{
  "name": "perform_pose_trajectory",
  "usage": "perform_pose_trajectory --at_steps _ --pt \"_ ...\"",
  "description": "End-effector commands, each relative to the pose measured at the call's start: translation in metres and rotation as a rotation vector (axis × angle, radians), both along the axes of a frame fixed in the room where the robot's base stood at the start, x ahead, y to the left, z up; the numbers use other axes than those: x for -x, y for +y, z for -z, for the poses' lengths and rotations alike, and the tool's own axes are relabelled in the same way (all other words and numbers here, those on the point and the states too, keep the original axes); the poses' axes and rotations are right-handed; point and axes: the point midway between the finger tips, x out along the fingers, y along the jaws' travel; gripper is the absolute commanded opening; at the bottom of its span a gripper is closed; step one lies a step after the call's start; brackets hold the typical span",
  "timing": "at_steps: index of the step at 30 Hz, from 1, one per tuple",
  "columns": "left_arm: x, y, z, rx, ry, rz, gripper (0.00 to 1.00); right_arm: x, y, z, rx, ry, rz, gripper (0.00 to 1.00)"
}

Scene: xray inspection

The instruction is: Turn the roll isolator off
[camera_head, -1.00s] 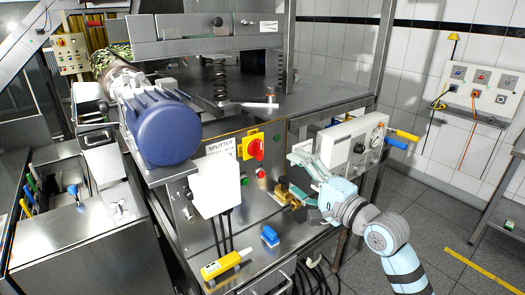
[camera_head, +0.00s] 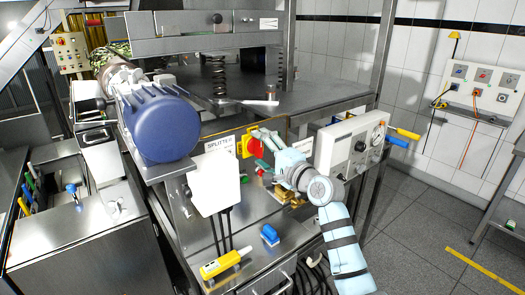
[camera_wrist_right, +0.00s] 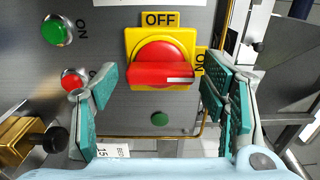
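The isolator is a red rotary knob on a yellow plate (camera_wrist_right: 161,60) on the grey panel. In the right wrist view its red handle lies horizontal, its white mark at the right end toward the ON label; the OFF label is above. In the head view the isolator (camera_head: 256,147) is partly hidden by my right gripper (camera_head: 266,142). My right gripper (camera_wrist_right: 160,95) is open and empty, its teal-padded fingers on either side of and just below the knob, with no visible contact. My left gripper is not in view.
In the wrist view, a green button (camera_wrist_right: 56,30) and red button (camera_wrist_right: 74,80) sit left of the isolator, and a brass block (camera_wrist_right: 22,140) lower left. A white control box (camera_head: 348,150) stands right of the arm. A yellow tool (camera_head: 225,263) and blue object (camera_head: 270,235) lie below.

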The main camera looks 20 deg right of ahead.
Motion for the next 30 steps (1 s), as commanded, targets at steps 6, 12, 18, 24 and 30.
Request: perform_pose_trajectory --at_steps 6,12,18,24,30 --pt "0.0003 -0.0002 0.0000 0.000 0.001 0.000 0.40 0.0001 -0.0002 0.0003 0.000 0.001 0.000 0.27" --pt "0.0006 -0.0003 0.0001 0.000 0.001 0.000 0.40 0.0002 -0.0002 0.0005 0.006 -0.001 0.000 0.24" --pt "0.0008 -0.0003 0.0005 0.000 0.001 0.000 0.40 0.0002 -0.0002 0.0007 0.048 -0.018 0.000 0.24" --pt "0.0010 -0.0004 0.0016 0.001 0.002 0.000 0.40 0.0001 0.0000 0.0009 0.150 -0.058 -0.001 0.24" --pt "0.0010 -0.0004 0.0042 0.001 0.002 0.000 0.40 0.0001 0.0001 0.0013 0.307 -0.119 -0.002 0.24"
